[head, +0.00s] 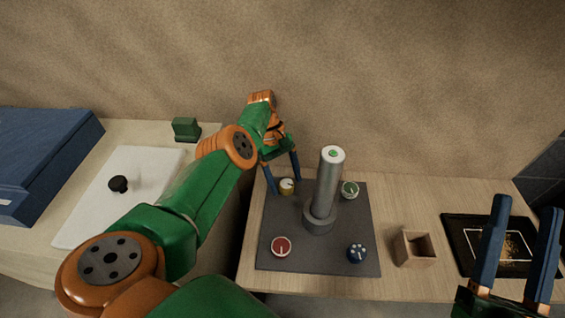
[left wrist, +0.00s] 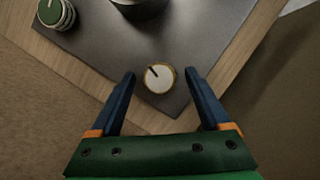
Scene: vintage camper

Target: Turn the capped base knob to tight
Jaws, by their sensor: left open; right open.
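A grey plate (head: 330,258) on the wooden table carries several small knobs around a tall grey cylinder (head: 328,180) with a pale, green-marked top. A white-topped knob with a yellowish rim (head: 287,187) sits at its back left corner. In the left wrist view this knob (left wrist: 159,79) shows a dark pointer line towards the upper left. My left gripper (head: 283,183) is open, its blue fingers on either side of this knob; contact cannot be told. My right gripper (head: 525,206) is open and empty at the right. I cannot tell which knob is the capped base knob.
A green knob (head: 350,190), a red knob (head: 281,247) and a dark blue knob (head: 357,254) share the plate. A small wooden box (head: 414,249) and a black tray (head: 462,262) stand right. A white board (head: 90,225) and blue case (head: 40,150) are left.

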